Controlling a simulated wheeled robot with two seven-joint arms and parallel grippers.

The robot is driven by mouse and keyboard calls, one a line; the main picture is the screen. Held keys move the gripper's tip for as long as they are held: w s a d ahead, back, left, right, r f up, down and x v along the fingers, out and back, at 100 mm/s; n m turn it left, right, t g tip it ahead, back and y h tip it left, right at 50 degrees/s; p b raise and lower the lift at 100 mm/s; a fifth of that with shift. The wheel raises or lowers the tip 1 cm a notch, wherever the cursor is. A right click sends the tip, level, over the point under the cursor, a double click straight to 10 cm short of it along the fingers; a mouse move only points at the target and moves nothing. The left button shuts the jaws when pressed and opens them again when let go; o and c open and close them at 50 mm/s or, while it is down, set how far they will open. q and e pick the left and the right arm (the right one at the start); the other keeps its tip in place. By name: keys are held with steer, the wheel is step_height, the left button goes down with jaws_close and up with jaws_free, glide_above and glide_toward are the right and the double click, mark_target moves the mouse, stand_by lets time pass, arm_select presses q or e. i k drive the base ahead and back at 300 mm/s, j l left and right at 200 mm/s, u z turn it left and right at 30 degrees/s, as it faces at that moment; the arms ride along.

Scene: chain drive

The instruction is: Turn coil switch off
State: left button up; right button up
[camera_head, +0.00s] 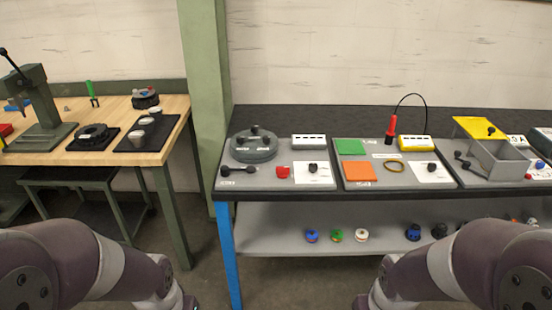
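I cannot tell for sure which thing is the coil switch. A yellow box with a white face (414,143) stands on the middle tray of the dark bench, next to a red-handled tool (391,128) with a black cable arching over toward the box. A white box with small dark marks (308,141) stands at the back of the left tray. Any switch lever is too small to read on or off. Both my arms come in low at the left and right, well short of the bench. Their grippers are below the picture's edge.
A green pad (350,147), an orange pad (360,172) and a yellowish ring (395,167) lie on the middle tray. A grey round fixture (254,154) stands on the left tray. A green post (204,95) separates the dark bench from a wooden table (160,158). Spools lie on the lower shelf.

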mark_target(282, 171)
steer(key=i+l, duration=0.2)
steer(key=i, duration=0.25)
steer(key=i+l, duration=0.2)
steer(key=i, duration=0.25)
steer(key=i+l, duration=0.15)
steer(key=i, duration=0.35)
steer(key=i+l, duration=0.2)
steer(key=i, duration=0.25)
steer(key=u, duration=0.05)
